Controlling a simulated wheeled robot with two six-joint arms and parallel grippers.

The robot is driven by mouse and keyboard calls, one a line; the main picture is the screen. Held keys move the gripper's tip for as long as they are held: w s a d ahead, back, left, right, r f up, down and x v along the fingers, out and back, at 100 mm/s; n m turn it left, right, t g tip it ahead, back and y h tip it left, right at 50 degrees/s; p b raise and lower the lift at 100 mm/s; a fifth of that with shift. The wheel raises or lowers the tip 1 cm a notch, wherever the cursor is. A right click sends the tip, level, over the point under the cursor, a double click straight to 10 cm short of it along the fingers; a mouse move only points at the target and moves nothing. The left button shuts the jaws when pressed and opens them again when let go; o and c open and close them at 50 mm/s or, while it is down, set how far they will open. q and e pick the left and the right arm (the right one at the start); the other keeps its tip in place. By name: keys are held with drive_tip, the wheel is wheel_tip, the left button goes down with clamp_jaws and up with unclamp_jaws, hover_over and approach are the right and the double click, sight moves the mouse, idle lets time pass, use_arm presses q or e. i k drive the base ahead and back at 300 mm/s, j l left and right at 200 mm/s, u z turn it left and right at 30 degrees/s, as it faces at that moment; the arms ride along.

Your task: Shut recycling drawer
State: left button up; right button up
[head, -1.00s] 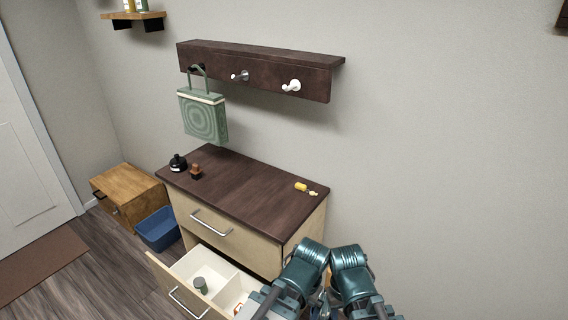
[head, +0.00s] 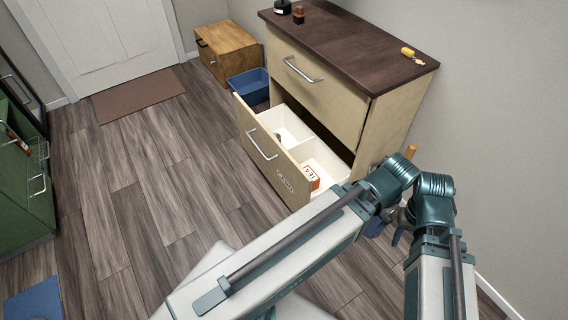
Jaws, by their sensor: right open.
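The lower drawer (head: 244,135) of the cream cabinet (head: 345,93) is pulled out, with a metal handle (head: 262,145) and a small dark label on its front. Its white inside is divided into compartments; a white and orange box (head: 311,178) lies in the near one, and a small dark item is partly hidden in the far one. My right gripper (head: 388,228) is mostly hidden behind my arm, low beside the cabinet's right side and apart from the drawer handle. It looks empty. My left gripper is not in view.
The upper drawer (head: 335,110) is closed. A blue bin (head: 247,82) and a wooden box cabinet (head: 228,48) stand beyond the cabinet. A green cabinet (head: 22,185) is at far left. The wooden floor (head: 150,190) before the open drawer is clear.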

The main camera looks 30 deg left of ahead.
sight(282, 164)
drive_tip(key=u, duration=1.35)
